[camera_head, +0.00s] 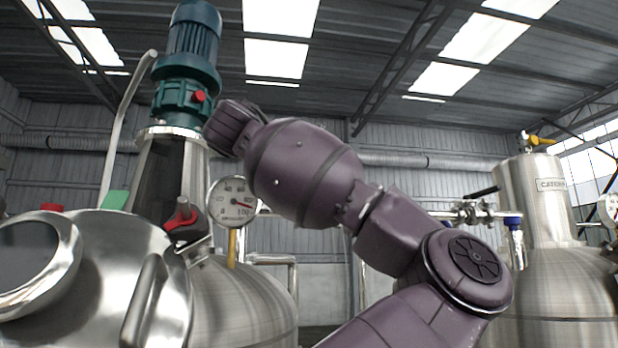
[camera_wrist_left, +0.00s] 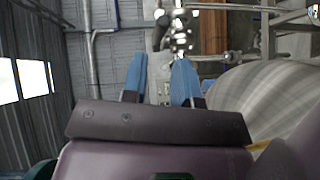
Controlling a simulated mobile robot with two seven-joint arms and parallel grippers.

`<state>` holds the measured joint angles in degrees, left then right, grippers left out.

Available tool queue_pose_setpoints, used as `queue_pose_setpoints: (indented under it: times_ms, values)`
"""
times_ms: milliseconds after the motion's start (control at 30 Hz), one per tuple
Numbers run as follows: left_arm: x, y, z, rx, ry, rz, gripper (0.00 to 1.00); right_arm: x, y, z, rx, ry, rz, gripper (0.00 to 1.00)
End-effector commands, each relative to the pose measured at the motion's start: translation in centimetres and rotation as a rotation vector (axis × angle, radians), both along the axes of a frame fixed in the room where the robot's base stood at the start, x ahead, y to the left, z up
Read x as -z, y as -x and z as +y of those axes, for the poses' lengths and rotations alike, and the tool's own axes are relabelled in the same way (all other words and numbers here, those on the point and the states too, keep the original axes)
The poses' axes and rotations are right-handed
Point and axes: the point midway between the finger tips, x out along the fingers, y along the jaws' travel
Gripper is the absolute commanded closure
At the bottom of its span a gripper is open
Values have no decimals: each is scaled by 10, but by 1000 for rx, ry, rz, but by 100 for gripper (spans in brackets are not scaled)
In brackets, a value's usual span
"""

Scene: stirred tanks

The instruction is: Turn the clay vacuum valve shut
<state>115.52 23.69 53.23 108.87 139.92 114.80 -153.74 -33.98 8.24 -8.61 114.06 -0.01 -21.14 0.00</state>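I cannot tell for sure which part is the clay vacuum valve. In the head view a red-handled valve (camera_head: 183,218) sits on the near tank's shoulder, beside a round pressure gauge (camera_head: 236,200). In the left wrist view a chrome fitting (camera_wrist_left: 178,32) lies just beyond the fingertips; its handle cannot be made out. My left gripper (camera_wrist_left: 160,64) has blue fingers apart with nothing held between them. In the head view one of my purple arms crosses the middle, its far end near the motor; no fingers show there. My right gripper is not seen.
A teal motor (camera_head: 190,60) stands atop a steel neck. The near steel tank (camera_head: 110,260) with a round port fills the lower left. At right, another steel tank (camera_head: 560,270) stands near chrome piping with a black-handled and a blue-handled valve (camera_head: 513,222).

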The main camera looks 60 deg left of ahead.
Motion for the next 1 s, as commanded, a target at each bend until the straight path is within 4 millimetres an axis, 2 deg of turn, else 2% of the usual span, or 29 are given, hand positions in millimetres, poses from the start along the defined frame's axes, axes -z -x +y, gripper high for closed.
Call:
queue_pose_setpoints:
  times_ms: [100,300,700,1000]
  values:
    - [-2,12,-4,0,1,-5,73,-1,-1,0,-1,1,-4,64]
    - [-3,22,-8,0,1,0,73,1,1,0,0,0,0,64]
    - [-3,24,-8,-1,1,1,73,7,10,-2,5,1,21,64]
    - [-3,24,-8,-1,1,1,73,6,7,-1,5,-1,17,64]
